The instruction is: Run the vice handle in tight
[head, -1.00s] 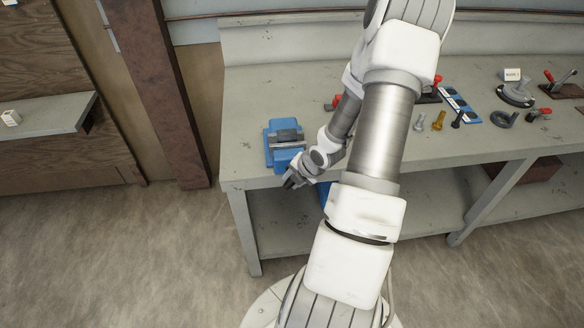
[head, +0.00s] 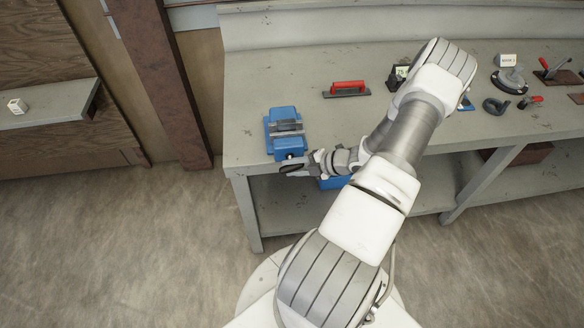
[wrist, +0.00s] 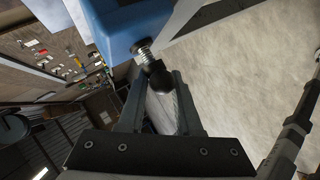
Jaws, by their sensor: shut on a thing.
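The blue vice (head: 289,148) sits at the front left corner of the bench, its grey jaws facing up. My gripper (head: 291,168) is at the vice's front, just beyond the bench edge. In the wrist view the blue vice body (wrist: 115,28) is at the top, with its steel screw (wrist: 144,53) coming out toward me. The vice handle (wrist: 160,110), a pale bar with a black ball end, lies between my fingers (wrist: 158,88), which are shut on it. The gap between the vice jaws is too small to judge.
The bench top (head: 258,90) is clear around the vice. Clamps and a dark ring (head: 496,106) stand farther right. A side shelf (head: 45,108) is at the left.

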